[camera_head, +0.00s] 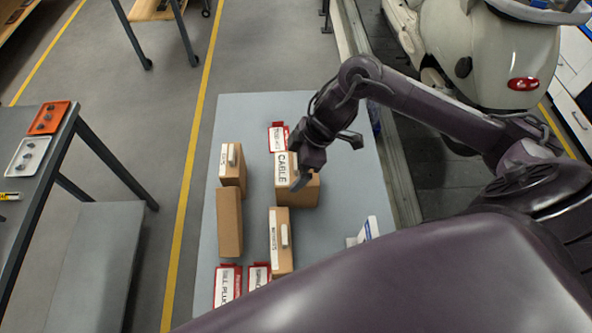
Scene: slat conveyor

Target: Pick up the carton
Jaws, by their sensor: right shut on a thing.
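Several brown cartons stand on a grey surface (341,116). The carton labelled CABLE (304,196) is at the upper middle, beneath my right gripper (301,176). My right gripper reaches in from the right and is shut on this carton; a finger lies over its top beside the white label. The gripper hides part of the carton's top and the far finger. I cannot tell whether the carton is lifted. My left gripper is out of view.
Left of it stand a small carton (233,175) and a plain tall carton (229,222). Another carton (283,257) is just below. Red-and-white packs (227,285) lie near the bottom, and one (277,136) behind. A blue-white box (368,229) is at right. The surface's upper left is clear.

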